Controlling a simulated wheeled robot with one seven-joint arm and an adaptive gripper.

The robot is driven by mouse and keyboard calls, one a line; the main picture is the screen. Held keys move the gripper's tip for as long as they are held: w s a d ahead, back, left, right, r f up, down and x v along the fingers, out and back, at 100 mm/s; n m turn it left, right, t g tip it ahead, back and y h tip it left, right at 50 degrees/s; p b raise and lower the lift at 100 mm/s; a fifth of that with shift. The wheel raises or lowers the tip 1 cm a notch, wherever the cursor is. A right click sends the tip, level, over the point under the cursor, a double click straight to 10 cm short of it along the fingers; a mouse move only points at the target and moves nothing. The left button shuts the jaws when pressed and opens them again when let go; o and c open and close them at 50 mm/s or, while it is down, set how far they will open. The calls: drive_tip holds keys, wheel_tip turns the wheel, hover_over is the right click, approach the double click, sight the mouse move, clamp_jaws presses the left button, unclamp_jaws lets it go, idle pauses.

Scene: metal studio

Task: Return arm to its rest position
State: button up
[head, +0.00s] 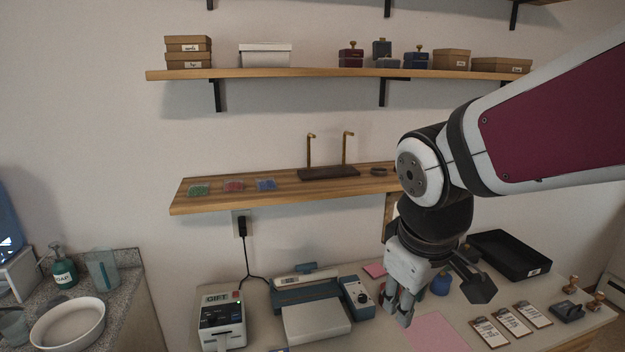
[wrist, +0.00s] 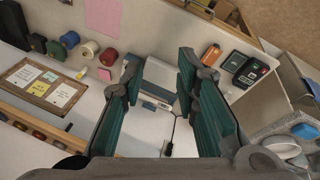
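My arm reaches in from the right of the head view and bends down at a round joint. My gripper (head: 397,308) hangs at its end, above the workbench (head: 265,300), near the blue device's right side. In the wrist view my gripper (wrist: 158,72) shows two teal-padded fingers spread apart with nothing held between them. A grey-and-white device and the pale wall show through the gap. The head view partly hides the fingers against the bench items.
The bench holds a label printer (head: 221,318), a blue-grey device (head: 314,312), a pink sheet (head: 436,334), a black tray (head: 509,256) and several clipboards (head: 513,321). A wooden shelf (head: 215,199) is behind my arm. A white bowl (head: 68,324) sits on the left counter.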

drive_tip(key=s+d+r+m+t, duration=0.1)
drive_tip(key=s+d+r+m, duration=0.1)
drive_tip(key=s, duration=0.3)
drive_tip(key=s+d+r+m+t+y, duration=0.1)
drive_tip(key=s+d+r+m, duration=0.1)
drive_tip(key=s+m, duration=0.3)
drive_tip(key=shift+s+d+r, duration=0.3)
drive_tip(key=shift+s+d, duration=0.3)
drive_tip(key=shift+s, duration=0.05)
